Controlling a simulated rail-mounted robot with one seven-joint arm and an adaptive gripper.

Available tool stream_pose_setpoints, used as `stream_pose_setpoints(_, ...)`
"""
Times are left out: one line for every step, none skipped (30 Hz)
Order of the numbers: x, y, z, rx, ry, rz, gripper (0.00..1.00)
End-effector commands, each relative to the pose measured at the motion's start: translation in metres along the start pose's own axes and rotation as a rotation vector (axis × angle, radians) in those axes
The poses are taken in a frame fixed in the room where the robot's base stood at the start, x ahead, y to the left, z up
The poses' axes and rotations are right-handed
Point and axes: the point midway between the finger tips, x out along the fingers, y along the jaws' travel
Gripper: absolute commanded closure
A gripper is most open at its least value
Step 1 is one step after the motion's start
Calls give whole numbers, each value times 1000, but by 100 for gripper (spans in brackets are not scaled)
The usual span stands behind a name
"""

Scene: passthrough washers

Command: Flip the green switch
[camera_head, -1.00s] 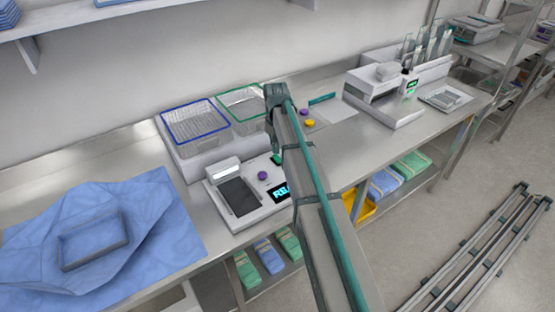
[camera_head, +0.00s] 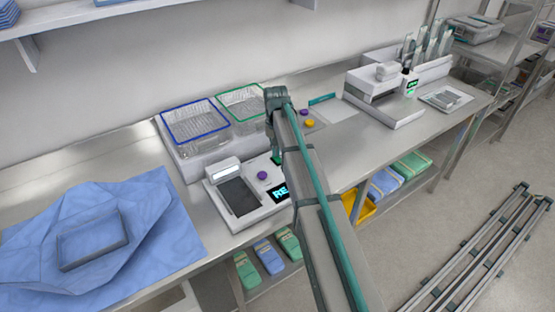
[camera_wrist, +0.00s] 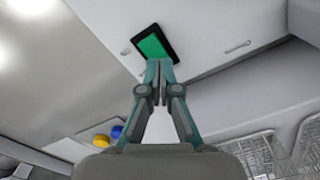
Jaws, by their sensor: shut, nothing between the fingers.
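The green switch (camera_wrist: 153,45) is a bright green rectangle in a black frame on a pale panel, at the upper middle of the wrist view. In the head view only a small green part of it (camera_head: 277,160) shows beside my arm. My gripper (camera_wrist: 158,80) is shut and empty. Its fingertips appear at the lower edge of the switch's frame in the wrist view; I cannot tell whether they touch it. My arm hides the gripper in the head view.
The white device (camera_head: 249,212) carries a purple knob (camera_head: 262,175) and a lit display (camera_head: 280,191). A blue-rimmed basket (camera_head: 195,128) and a green-rimmed basket (camera_head: 240,98) stand behind it. A blue cloth (camera_head: 165,225) lies at the left.

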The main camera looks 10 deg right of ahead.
Motion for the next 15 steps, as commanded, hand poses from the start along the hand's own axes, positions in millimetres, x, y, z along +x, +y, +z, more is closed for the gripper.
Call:
stream_pose_setpoints(1, 0, 0, 0, 0, 0, 100)
stream_pose_setpoints(2, 0, 0, 0, 0, 0, 100)
stream_pose_setpoints(2, 0, 0, 0, 0, 0, 100)
stream_pose_setpoints(2, 0, 0, 0, 0, 0, 100)
stream_pose_setpoints(3, 0, 0, 0, 0, 0, 100)
stream_pose_setpoints(4, 0, 0, 0, 0, 0, 100)
stream_pose_setpoints(4, 0, 0, 0, 0, 0, 100)
stream_pose_setpoints(4, 0, 0, 0, 0, 0, 100)
stream_pose_setpoints(5, 0, 0, 0, 0, 0, 100)
stream_pose_setpoints(5, 0, 0, 0, 0, 0, 100)
stream_pose_setpoints(6, 0, 0, 0, 0, 0, 100)
stream_pose_setpoints(6, 0, 0, 0, 0, 0, 100)
stream_pose_setpoints(7, 0, 0, 0, 0, 0, 100)
stream_pose_setpoints(7, 0, 0, 0, 0, 0, 100)
stream_pose_setpoints(8, 0, 0, 0, 0, 0, 100)
